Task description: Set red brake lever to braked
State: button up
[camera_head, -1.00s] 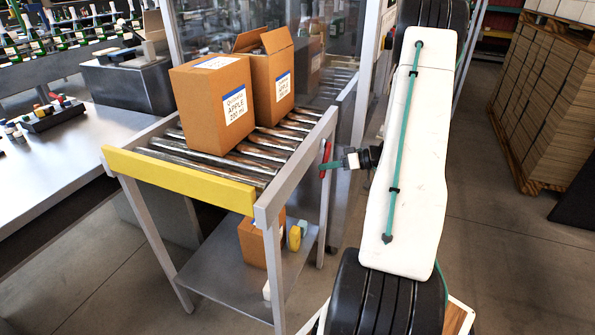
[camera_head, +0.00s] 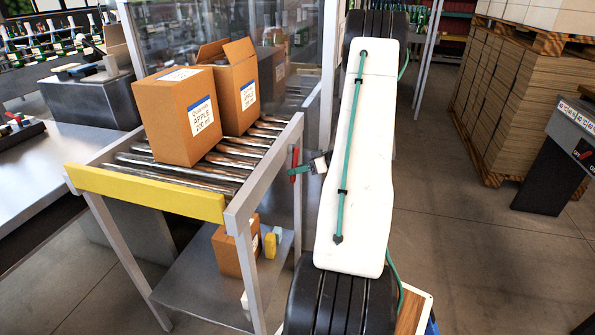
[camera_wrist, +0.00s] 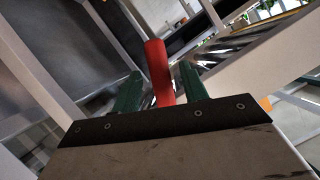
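The red brake lever (camera_head: 294,165) is on the right side rail of the roller conveyor (camera_head: 262,178). It stands close to upright in the head view. My gripper (camera_head: 298,171) reaches it from the right, with its green fingers at the lever. In the wrist view, the red lever (camera_wrist: 159,72) stands between the two green fingers of my gripper (camera_wrist: 160,90). Narrow gaps show on both sides of it, so the gripper looks open around the lever. The lever's lower end is hidden behind the gripper's dark front plate. Which setting the lever is in cannot be told.
Two cardboard boxes (camera_head: 178,118) stand on the rollers, by the conveyor's yellow end bar (camera_head: 145,192). A lower shelf (camera_head: 205,285) holds a small box (camera_head: 236,248) and a yellow item. A pallet stack (camera_head: 510,105) stands at the right. The floor between is open.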

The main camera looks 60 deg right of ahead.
jog(key=v, duration=0.7)
jog(key=shift+s, duration=0.35)
jog(key=shift+d+r, duration=0.1)
dwell(0.4)
